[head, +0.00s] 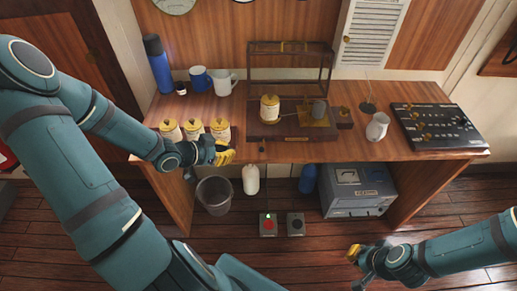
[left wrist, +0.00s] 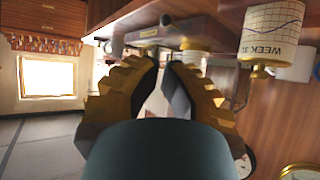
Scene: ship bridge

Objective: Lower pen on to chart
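The recording instrument's wooden base (head: 292,126) stands on the desk. On it stands a white chart drum with a brass top (head: 270,108), left of the grey cylinder and brass parts (head: 319,110). A thin arm runs between them; whether its pen touches the chart is too small to tell. My left gripper (head: 228,153) is at the desk's front edge, left of the base. In the left wrist view its fingers (left wrist: 165,62) are slightly apart with nothing seen between them. A "WEEK 3" chart (left wrist: 272,28) shows upside down there. My right gripper (head: 355,253) is low at the right, its fingers unclear.
Several things stand on the desk: spare drums (head: 193,129), blue flask (head: 158,65), mugs (head: 224,83), white jug (head: 377,126) and black panel (head: 440,127). The glazed case (head: 290,70) rises behind the base. Below are a bin (head: 214,195) and grey box (head: 358,190).

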